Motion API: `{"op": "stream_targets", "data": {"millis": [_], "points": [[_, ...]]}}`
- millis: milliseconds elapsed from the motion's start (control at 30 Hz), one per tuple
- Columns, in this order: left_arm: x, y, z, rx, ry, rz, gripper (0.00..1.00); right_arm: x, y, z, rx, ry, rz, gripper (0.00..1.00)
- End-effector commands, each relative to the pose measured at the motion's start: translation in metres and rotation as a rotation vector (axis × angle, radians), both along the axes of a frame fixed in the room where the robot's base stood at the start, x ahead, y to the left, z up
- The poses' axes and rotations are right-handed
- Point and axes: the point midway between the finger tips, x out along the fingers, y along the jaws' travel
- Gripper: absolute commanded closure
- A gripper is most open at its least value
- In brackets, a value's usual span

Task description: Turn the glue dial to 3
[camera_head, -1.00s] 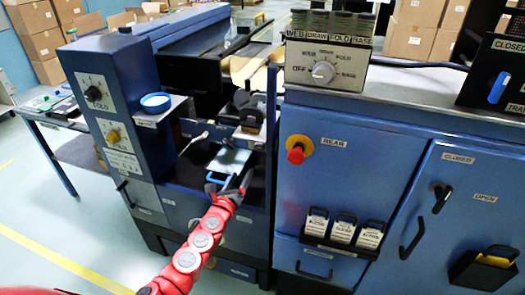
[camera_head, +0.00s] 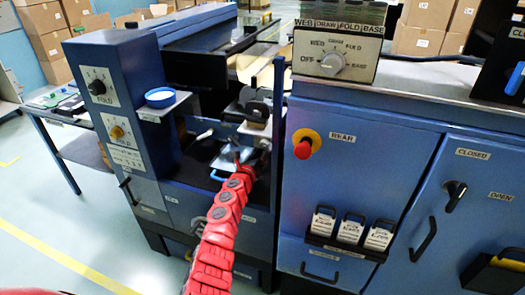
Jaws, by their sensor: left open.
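A blue cabinet panel at the left carries two dials. The upper is a black knob (camera_head: 97,87) with a label that reads FOLD. My left gripper (camera_head: 238,160) is at the end of the red arm, over the open bay right of this panel. It is open, apart from both dials, and its fingers are small and partly hidden by the arm. My right gripper is not in view.
A blue round dish (camera_head: 160,97) sits on a small shelf beside the dial panel. A grey selector knob (camera_head: 332,64) is on a box at upper right. A red button (camera_head: 303,148) and several white-labelled cards (camera_head: 350,230) are on the right cabinet.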

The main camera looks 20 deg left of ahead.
Motion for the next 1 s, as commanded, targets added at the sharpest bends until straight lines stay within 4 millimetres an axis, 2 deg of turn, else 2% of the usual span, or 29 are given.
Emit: {"op": "stream_targets", "data": {"millis": [33, 300, 700, 1000], "points": [[0.006, 0.002, -0.003, -0.004, -0.002, 0.006, 0.26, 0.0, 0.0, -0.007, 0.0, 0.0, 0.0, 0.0], [0.024, 0.002, -0.001, -0.001, -0.001, 0.005, 0.26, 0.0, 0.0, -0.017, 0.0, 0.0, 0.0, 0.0], [0.028, -0.001, 0.0, 0.001, 0.0, 0.001, 0.28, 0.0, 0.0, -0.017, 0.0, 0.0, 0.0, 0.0], [0.028, -0.001, 0.0, 0.001, 0.0, 0.001, 0.82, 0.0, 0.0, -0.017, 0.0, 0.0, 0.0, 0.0]]}}
